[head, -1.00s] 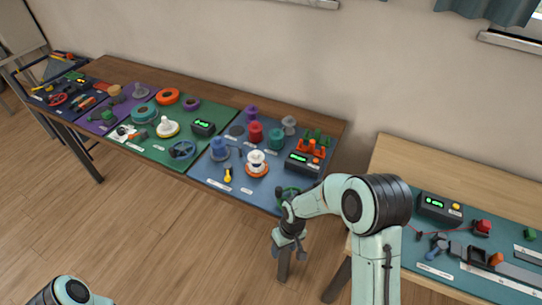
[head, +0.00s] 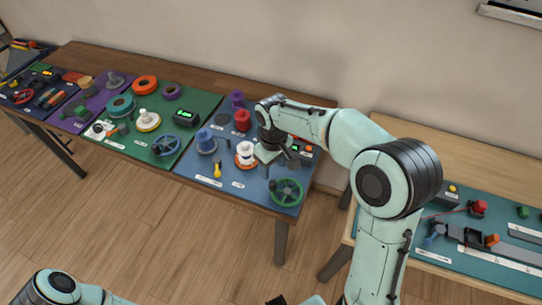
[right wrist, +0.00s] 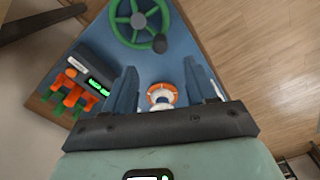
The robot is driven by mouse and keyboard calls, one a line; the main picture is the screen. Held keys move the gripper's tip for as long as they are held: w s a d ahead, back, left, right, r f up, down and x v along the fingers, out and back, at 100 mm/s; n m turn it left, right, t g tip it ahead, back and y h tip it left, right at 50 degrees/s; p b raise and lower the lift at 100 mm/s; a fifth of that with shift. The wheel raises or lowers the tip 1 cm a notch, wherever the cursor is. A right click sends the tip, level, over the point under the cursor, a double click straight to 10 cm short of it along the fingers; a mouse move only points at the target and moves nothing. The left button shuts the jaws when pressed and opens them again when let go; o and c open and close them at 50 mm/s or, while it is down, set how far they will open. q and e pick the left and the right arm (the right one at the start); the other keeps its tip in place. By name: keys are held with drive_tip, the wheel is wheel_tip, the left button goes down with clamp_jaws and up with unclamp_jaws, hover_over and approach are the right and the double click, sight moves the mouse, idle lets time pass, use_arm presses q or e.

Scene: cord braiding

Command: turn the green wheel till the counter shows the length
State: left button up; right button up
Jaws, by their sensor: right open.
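The green wheel (head: 287,192) lies at the front right corner of the blue mat, with a dark knob on its rim. It also shows at the top of the right wrist view (right wrist: 138,22), with its knob toward the camera. The counter, a dark box with green lit digits (right wrist: 97,86), stands left in that view; in the head view (head: 297,148) my right gripper partly hides it. The digits are too small to read surely. My right gripper (head: 275,162) is open and empty above the mat, behind the wheel and apart from it. My left gripper is out of view.
An orange-and-white spool (head: 245,154) stands left of my right gripper, with a yellow-handled tool (head: 217,170) nearby. Orange and green clamps (right wrist: 70,95) stand beside the counter. A blue wheel (head: 166,146) lies on the green mat. Floor is free in front of the table.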

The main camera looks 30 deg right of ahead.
sight(273, 182)
wheel_tip(273, 182, down, 10)
drive_tip(key=shift+w+f+b, duration=0.1)
drive_tip(key=shift+w+b, duration=0.05)
drive_tip(key=shift+b, duration=0.2)
clamp_jaws()
